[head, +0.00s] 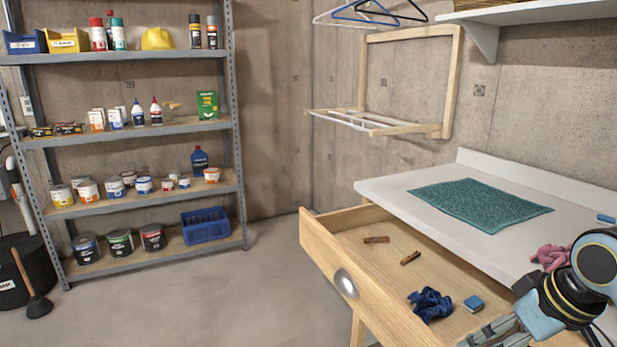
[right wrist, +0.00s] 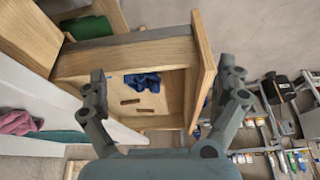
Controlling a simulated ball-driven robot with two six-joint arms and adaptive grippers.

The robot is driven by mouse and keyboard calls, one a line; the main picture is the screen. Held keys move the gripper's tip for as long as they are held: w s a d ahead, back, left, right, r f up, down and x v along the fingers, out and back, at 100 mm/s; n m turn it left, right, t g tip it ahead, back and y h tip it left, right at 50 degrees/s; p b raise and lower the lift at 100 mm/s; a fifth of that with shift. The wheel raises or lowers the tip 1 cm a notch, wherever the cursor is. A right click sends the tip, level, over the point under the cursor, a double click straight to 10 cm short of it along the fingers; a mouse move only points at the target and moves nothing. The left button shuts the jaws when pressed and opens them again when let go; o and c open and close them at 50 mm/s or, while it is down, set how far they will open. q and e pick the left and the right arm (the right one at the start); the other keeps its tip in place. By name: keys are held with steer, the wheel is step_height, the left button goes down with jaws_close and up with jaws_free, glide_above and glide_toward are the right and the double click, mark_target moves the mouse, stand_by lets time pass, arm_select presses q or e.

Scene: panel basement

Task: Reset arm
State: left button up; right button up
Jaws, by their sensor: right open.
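My right arm comes in at the lower right of the head view. Its gripper (head: 492,335) is at the bottom edge, near the front right of the open wooden drawer (head: 330,262). In the right wrist view my right gripper (right wrist: 163,80) is open, its fingers wide apart with nothing between them. The drawer interior shows beyond the fingers, with a dark blue cloth (right wrist: 142,81) in it. My left gripper is not in view.
The drawer also holds two small wooden pieces (head: 376,239) and a blue block (head: 474,303). Above it, the white worktop (head: 400,190) carries a teal mat (head: 480,203) and a pink cloth (head: 551,256). A loaded metal shelf (head: 238,150) stands left; the floor between is clear.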

steer(key=s+a+r+m+h, duration=0.1)
steer(key=s+a, duration=0.1)
steer(key=s, duration=0.8)
steer(key=s+a+r+m+h, duration=0.1)
steer(key=s+a, duration=0.1)
steer(key=s, duration=0.8)
step_height(320, 180, down, 26)
steer(key=s+d+g+b, duration=0.1)
steer(key=s+d+g, duration=0.1)
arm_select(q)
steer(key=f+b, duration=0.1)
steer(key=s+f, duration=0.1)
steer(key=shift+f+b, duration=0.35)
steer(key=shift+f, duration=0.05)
arm_select(e)
steer(key=s+d+f+g, duration=0.1)
steer(key=s+f, duration=1.7)
steer(key=f, duration=0.1)
steer(key=shift+s+d+m, duration=0.3)
steer(key=shift+s+m, duration=0.05)
steer(key=shift+m, duration=0.05)
steer(key=shift+f, duration=0.1)
steer(key=shift+c, duration=0.3)
